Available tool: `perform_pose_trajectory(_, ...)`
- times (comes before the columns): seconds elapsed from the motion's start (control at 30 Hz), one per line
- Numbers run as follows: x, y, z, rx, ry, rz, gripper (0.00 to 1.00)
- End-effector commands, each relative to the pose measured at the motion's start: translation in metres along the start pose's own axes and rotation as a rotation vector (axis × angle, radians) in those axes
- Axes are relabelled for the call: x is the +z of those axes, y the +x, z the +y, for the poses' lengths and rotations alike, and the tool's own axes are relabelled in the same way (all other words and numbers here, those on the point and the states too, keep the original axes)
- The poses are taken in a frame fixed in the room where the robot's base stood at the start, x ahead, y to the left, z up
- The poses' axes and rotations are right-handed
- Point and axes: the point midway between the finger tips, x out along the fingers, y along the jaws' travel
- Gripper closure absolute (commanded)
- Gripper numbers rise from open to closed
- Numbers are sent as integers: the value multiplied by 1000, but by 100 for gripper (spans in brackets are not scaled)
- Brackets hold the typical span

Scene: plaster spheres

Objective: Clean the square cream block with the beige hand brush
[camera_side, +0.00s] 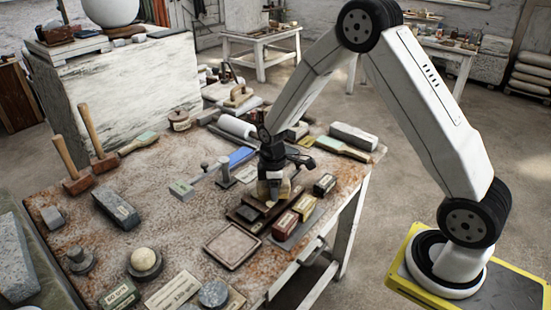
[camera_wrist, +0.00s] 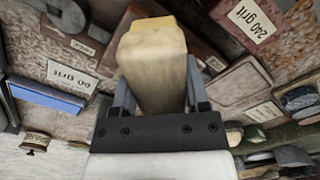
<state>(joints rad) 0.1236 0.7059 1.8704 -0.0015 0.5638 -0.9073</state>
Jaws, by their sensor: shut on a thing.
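My gripper (camera_side: 272,192) is low over the middle right part of the worktable. In the wrist view my gripper (camera_wrist: 157,95) is shut on a blocky beige thing, which looks like the beige hand brush (camera_wrist: 152,65). Its end is a paler yellow, and its bristles cannot be made out. In the side view the beige hand brush (camera_side: 285,189) is partly covered by the fingers. A flat square beige slab (camera_side: 231,246) lies in front of my gripper, apart from it. I cannot tell for sure that it is the square cream block.
Dark red grit blocks (camera_side: 286,224) and a dark tray (camera_side: 246,216) lie close by my gripper. A small dark block (camera_side: 325,184) is at its right. Two mallets (camera_side: 73,172) stand at the left. A green-ended brush (camera_side: 343,148) lies behind. The table (camera_side: 185,225) is crowded, with small bare patches.

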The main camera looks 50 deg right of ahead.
Motion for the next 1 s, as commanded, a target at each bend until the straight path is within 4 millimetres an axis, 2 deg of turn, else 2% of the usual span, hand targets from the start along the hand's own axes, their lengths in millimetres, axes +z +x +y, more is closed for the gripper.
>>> perform_pose_trajectory(0.5,-21,-1,0,0,-1,0,89)
perform_pose_trajectory(1.0,-30,-1,0,0,-2,0,89)
